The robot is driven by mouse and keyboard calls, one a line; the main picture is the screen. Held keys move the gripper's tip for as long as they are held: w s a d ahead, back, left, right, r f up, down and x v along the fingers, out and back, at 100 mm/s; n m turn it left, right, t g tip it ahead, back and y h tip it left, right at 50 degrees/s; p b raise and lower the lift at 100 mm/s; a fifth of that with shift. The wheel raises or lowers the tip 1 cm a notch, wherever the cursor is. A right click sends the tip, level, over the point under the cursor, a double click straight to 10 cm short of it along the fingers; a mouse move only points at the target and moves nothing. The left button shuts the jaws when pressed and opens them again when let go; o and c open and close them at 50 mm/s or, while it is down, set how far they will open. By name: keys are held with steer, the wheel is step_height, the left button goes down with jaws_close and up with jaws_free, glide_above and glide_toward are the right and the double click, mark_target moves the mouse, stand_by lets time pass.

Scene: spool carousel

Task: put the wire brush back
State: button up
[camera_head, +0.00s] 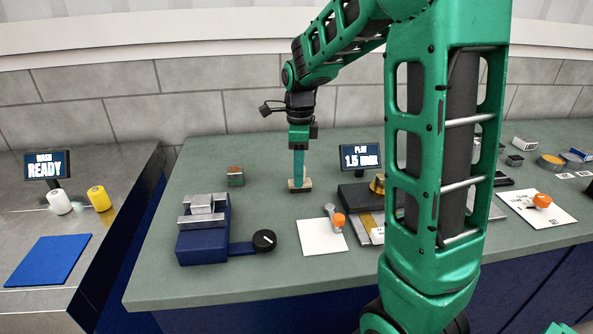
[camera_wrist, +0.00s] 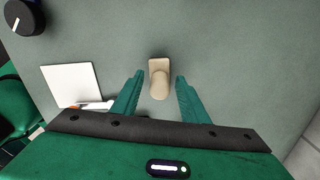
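A tan block with a rounded upright handle, which looks like the wire brush (camera_head: 300,187), stands on the green-grey bench top, below my gripper in the head view. It also shows in the wrist view (camera_wrist: 159,66), with its handle between my fingers. My gripper (camera_wrist: 160,92) is open, one finger on each side of the handle, with a visible gap on both sides. In the head view my gripper (camera_head: 299,175) points straight down over the brush. The bristles cannot be made out clearly.
A blue vise-like fixture (camera_head: 205,235) with a black dial (camera_head: 264,240) stands at left. A small red-topped block (camera_head: 235,176) is behind it. A white card (camera_head: 321,237) with an orange-knobbed part (camera_head: 338,221) lies in front. A display (camera_head: 361,156) stands to the right.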

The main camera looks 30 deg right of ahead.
steer(key=shift+r, duration=0.1)
step_height(320, 180, up, 12)
stand_by(0.7)
steer(key=shift+s, duration=0.1)
stand_by(0.4)
